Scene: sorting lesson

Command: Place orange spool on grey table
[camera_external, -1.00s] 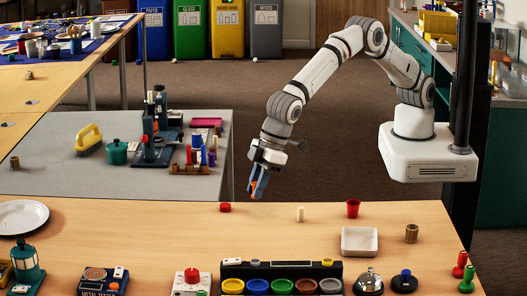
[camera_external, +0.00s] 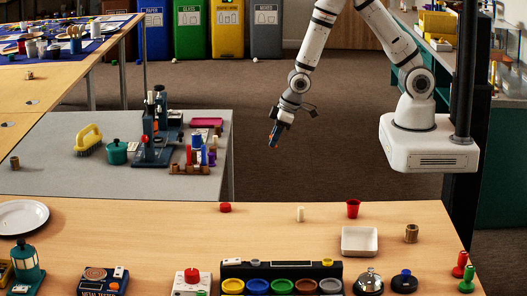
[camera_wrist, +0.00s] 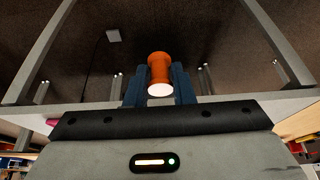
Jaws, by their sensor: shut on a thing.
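My gripper (camera_external: 274,137) is shut on the orange spool (camera_wrist: 160,70), which shows between the two blue fingers in the wrist view. In the external view only a hint of orange shows at the fingertips. My gripper hangs over the open floor, to the right of the grey table (camera_external: 60,135) and beyond the wooden table. The grey table holds its things mostly along its back and right side, with bare surface at the front and left.
The wooden table (camera_external: 120,225) in front carries a white tray (camera_external: 359,241), a red cup (camera_external: 353,208) and a plate (camera_external: 22,217).

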